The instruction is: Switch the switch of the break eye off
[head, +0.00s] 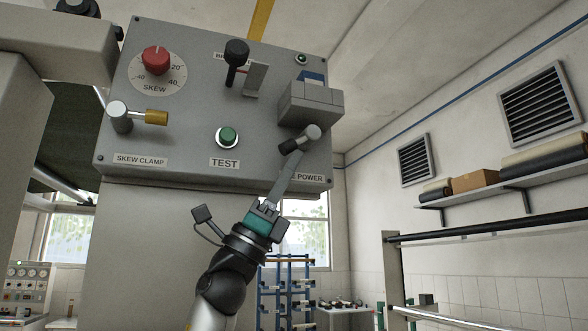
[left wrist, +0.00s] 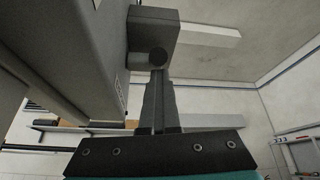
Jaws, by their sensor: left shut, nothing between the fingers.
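The grey control panel (head: 190,100) fills the upper left of the head view. On its lower right is a rotary-looking switch (head: 312,133) with a pale round end and a dark cylinder, above a partly covered label (head: 308,178) ending in "E POWER". My left gripper (head: 296,152) is shut and empty, its fingertips at the dark cylinder; contact cannot be told. In the left wrist view the shut fingers (left wrist: 159,75) point up at a dark round end (left wrist: 158,57) below a grey box (left wrist: 153,25). My right gripper is not in view.
The grey box (head: 310,104) juts from the panel just above the switch. A black-knobbed lever (head: 237,55), green TEST button (head: 228,137), red skew knob (head: 156,60) and brass-tipped clamp (head: 155,117) share the panel. Space right of the panel is open.

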